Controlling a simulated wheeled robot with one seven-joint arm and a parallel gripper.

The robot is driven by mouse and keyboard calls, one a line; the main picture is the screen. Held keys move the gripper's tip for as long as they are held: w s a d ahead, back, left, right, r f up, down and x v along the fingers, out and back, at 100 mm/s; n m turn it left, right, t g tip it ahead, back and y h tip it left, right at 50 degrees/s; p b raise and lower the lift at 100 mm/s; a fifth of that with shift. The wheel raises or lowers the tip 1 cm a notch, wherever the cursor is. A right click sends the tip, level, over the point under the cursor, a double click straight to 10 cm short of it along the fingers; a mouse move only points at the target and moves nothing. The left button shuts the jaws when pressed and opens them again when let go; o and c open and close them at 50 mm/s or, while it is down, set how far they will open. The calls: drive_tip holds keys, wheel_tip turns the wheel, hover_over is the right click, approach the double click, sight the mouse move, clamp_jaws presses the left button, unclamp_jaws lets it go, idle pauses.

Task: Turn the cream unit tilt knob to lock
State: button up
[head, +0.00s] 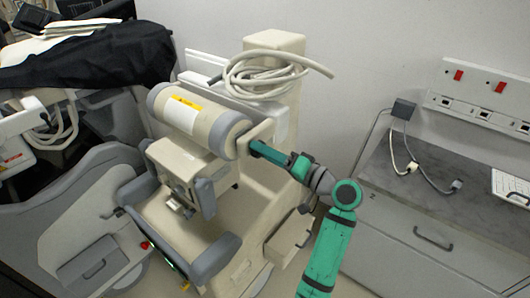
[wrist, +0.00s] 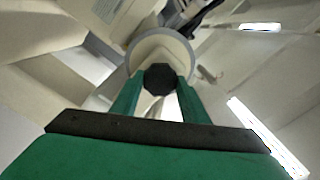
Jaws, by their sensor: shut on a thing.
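The cream unit (head: 190,118) has a thick cylinder with grey end bands and a yellow-and-white label, in the middle of the head view. The tilt knob (wrist: 160,78) is a dark, many-sided knob at the centre of the wrist view, in front of the round cream end with a grey rim. My gripper (wrist: 158,92) has one green finger on each side of the knob and is shut on it. In the head view my gripper (head: 252,147) meets the right end of the cylinder, and the knob is hidden there. I cannot read any lock marking.
A grey-topped counter (head: 440,200) with cables stands at the right, below a wall socket panel (head: 480,95). A coiled pale hose (head: 262,75) hangs on the unit's column. A black cover (head: 90,65) drapes equipment at the left.

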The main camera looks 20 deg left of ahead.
drive_tip(key=m, duration=0.3)
drive_tip(key=shift+m, duration=0.3)
idle(0.3)
drive_tip(key=o, duration=1.1)
drive_tip(key=v, duration=1.1)
drive_tip(key=shift+w, duration=0.1)
